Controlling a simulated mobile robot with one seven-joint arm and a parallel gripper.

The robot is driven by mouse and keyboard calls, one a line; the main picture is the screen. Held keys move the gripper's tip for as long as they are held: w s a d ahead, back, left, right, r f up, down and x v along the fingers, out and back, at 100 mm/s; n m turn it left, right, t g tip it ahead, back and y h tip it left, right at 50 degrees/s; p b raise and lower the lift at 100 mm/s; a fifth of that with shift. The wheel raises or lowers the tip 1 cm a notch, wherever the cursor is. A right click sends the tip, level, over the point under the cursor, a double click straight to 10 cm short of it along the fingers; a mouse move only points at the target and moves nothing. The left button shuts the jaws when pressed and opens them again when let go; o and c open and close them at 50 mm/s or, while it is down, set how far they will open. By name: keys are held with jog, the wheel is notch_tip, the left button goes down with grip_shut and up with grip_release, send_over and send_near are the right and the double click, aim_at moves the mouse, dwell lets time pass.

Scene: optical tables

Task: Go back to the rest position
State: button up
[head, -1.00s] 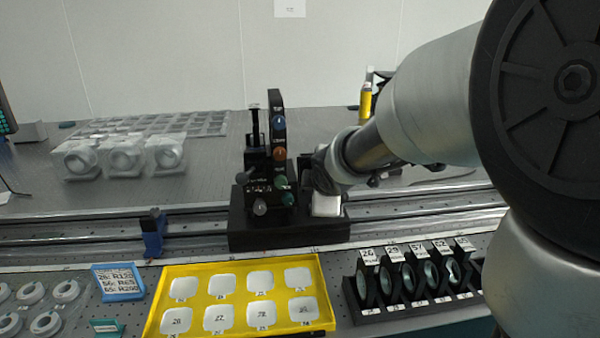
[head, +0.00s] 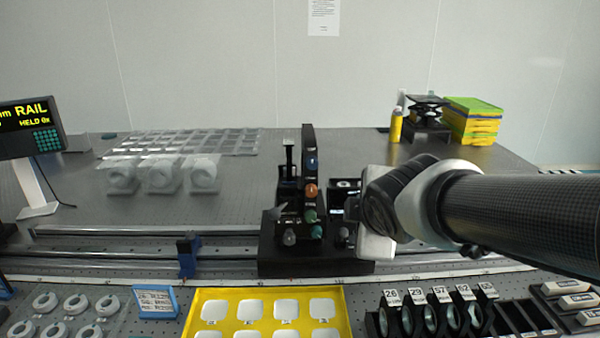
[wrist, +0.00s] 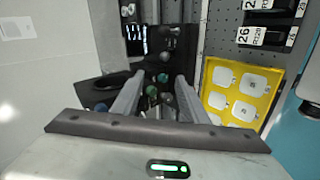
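My gripper shows in the wrist view (wrist: 158,98), its two pale fingers apart with nothing between them. Beyond the fingertips is the black optical mount (head: 308,200) with blue, orange and green knobs, which also shows in the wrist view (wrist: 165,45). In the head view the white gripper body (head: 375,246) is just right of the mount, and its fingers are hidden there. I cannot tell from the pictures whether it touches the mount.
A yellow tray (head: 195,312) of white pads and a black rack of numbered lenses (head: 385,325) lie in front of the rail (head: 110,256). Three clear-cased parts (head: 162,175) stand behind it. A display (head: 30,128) stands at left; a yellow-green stack (head: 472,120) sits at back right.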

jog(key=s+d+f+m+g, duration=0.2)
jog(key=s+m+g, duration=0.2)
jog(key=s+m, duration=1.15)
notch_tip(320, 180, up, 21)
jog(key=s+p, duration=0.1)
jog(key=p, duration=2)
jog(key=shift+a, duration=0.3)
jog(key=shift+m, duration=0.25)
